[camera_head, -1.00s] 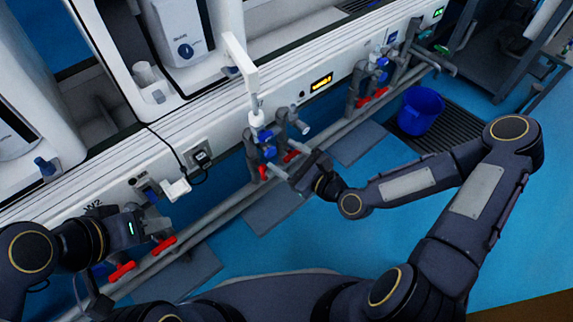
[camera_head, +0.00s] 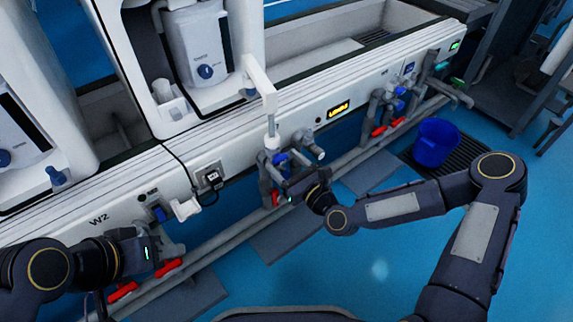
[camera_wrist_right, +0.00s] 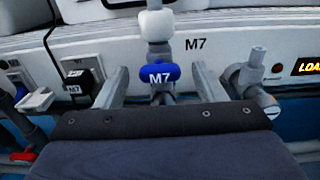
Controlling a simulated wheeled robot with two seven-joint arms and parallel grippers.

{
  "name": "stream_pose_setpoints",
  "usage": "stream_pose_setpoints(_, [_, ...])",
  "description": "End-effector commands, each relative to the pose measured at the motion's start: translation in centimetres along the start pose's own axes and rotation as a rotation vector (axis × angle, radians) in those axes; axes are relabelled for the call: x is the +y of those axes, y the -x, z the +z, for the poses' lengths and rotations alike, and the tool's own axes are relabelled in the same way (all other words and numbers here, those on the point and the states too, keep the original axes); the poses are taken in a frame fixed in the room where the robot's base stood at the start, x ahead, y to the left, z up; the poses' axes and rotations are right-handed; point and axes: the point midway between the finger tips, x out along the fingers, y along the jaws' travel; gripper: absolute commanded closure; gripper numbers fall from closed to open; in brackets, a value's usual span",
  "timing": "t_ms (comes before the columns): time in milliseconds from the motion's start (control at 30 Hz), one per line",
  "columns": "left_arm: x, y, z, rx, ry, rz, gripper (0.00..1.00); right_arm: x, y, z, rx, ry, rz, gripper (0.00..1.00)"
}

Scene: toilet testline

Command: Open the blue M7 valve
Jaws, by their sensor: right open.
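The blue M7 valve (camera_wrist_right: 158,73) shows in the right wrist view with its white label facing me, below a white fitting. It is also small and partly covered in the head view (camera_head: 280,158). My right gripper (camera_wrist_right: 160,84) is open, with one grey finger on each side of the valve and visible gaps between. In the head view my right gripper (camera_head: 288,186) is at the M7 pipework. My left gripper (camera_head: 152,249) is at the W2 pipework on the left; its fingers are not clear there.
Red handles (camera_head: 168,268) sit low on the pipes near my left gripper. A grey pipe stub (camera_wrist_right: 257,75) stands right of the valve. A long grey rail pipe (camera_head: 222,238) runs below the panel. A blue bucket (camera_head: 432,146) stands on the floor at right.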

Motion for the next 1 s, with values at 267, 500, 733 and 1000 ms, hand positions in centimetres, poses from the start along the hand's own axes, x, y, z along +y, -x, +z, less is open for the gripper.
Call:
stream_pose_setpoints(267, [0.01, 0.01, 0.0, 0.0, 0.0, 0.0, 0.64, 0.0, 0.04, -0.01, 0.001, 0.0, 0.0, 0.57])
stream_pose_setpoints(500, [0.0, 0.01, 0.0, 0.0, 0.0, 0.0, 0.64, 0.01, 0.06, -0.02, 0.001, 0.001, 0.0, 0.81])
stream_pose_setpoints(733, [-0.08, -0.18, 0.09, 0.0, 0.0, 0.0, 0.64, 0.02, 0.06, -0.09, 0.001, 0.039, 0.001, 0.81])
stream_pose_setpoints(1000, [-0.34, -0.74, 0.38, 0.0, 0.0, 0.0, 0.64, 0.05, 0.08, -0.24, 0.002, 0.198, 0.002, 0.81])
